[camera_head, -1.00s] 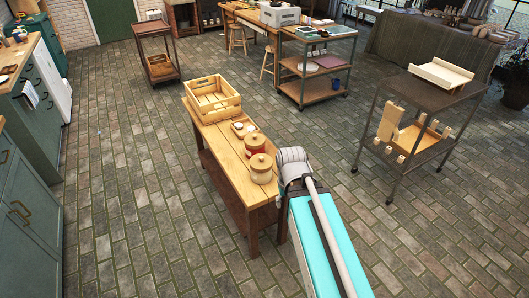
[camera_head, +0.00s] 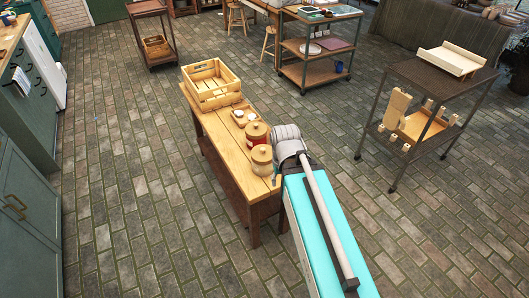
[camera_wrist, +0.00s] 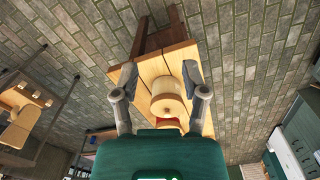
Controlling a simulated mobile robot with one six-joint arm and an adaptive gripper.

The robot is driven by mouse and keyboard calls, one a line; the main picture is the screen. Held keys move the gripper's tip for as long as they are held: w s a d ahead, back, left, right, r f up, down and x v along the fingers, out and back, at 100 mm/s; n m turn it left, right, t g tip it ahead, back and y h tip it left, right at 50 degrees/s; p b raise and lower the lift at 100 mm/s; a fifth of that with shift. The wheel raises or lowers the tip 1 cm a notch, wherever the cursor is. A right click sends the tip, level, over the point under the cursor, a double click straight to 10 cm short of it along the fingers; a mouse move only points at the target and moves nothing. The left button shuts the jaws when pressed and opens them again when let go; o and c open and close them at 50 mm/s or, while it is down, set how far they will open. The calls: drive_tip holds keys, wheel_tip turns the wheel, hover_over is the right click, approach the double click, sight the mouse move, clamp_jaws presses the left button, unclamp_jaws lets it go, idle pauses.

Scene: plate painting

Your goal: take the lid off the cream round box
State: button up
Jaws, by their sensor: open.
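The cream round box (camera_head: 262,162) stands upright on the near end of the wooden bench (camera_head: 222,148), with its knobbed lid on. In the wrist view the cream round box (camera_wrist: 167,97) shows between the fingers, seen from above, beyond the green palm. My gripper (camera_wrist: 159,74) is open and empty, one finger to each side of the box's outline. I cannot tell how far the fingertips are from the lid. A red round box (camera_head: 257,133) with a similar lid stands just behind the cream one.
A dark rolling cart (camera_head: 425,109) stands to the right, another cart (camera_head: 310,64) behind. Brick floor is free around the bench. Green cabinets line the left.

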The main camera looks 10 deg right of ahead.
drive_tip(key=shift+o, duration=1)
drive_tip(key=n+y, duration=0.2)
drive_tip(key=n, duration=1.1)
hover_over(263, 148)
drive_tip(key=d, duration=0.1)
drive_tip(key=shift+s+d+f+t+b, duration=0.15)
drive_tip(key=shift+s+f+t+b, duration=0.15)
drive_tip(key=shift+s+t+b, duration=0.1)
drive_tip(key=shift+f, duration=0.1)
drive_tip(key=f+b, duration=0.2)
drive_tip(key=b, duration=0.1)
drive_tip(key=f+b, duration=0.2)
drive_tip(key=f, duration=0.1)
drive_tip(key=a+f+b, duration=0.1)
drive_tip(key=f+b, duration=0.2)
drive_tip(key=shift+w+f+b, duration=0.2)
drive_tip(key=shift+w+b, duration=0.05)
drive_tip(key=shift+b, duration=0.05)
drive_tip(key=shift+f, duration=0.15)
wheel_tip(263, 148, down, 3)
drive_tip(key=b, duration=0.3)
drive_tip(key=shift+w+a+f+b, duration=0.15)
drive_tip(key=shift+a+f+b, duration=0.05)
drive_tip(key=shift+f+b, duration=0.85)
drive_tip(key=shift+r, duration=0.15)
